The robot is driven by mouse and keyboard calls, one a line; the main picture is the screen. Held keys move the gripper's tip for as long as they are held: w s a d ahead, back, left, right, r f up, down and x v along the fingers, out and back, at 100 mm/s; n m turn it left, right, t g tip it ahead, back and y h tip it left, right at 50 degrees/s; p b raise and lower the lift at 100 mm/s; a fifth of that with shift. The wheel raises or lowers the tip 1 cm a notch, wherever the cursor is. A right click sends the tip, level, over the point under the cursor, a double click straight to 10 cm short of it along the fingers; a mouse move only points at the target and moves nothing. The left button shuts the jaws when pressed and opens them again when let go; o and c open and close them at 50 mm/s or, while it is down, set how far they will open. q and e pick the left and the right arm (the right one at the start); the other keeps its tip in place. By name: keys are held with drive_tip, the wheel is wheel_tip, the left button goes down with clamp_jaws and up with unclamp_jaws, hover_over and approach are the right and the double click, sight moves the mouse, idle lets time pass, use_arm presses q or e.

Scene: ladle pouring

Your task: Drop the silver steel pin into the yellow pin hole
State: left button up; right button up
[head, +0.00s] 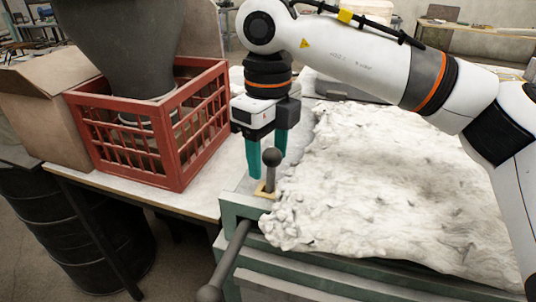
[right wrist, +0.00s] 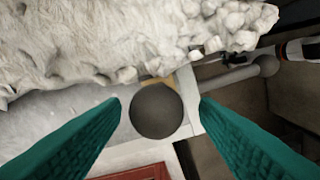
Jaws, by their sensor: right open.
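The steel pin (head: 271,157) looks dark grey, with a round ball head and a thin shaft. It stands upright at the yellow pin hole (head: 263,190) on the corner of the green frame; how deep the shaft sits is not clear. In the right wrist view the ball head (right wrist: 156,111) hides most of the yellow plate (right wrist: 158,82). My right gripper (head: 267,166) is open, pointing down, its teal fingers on either side of the ball head. In the right wrist view gaps show between the head and both fingers (right wrist: 160,102). My left gripper is not in view.
A bed of white lumpy material (head: 390,190) fills the right, close to the pin. A red crate (head: 180,165) holding a grey vessel (head: 125,45) stands on the left table. A ball-ended rod (head: 228,262) sticks out from the green frame (head: 300,262) in front.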

wheel_tip(320, 180, up, 11)
idle(0.3)
drive_tip(key=shift+r, duration=0.1)
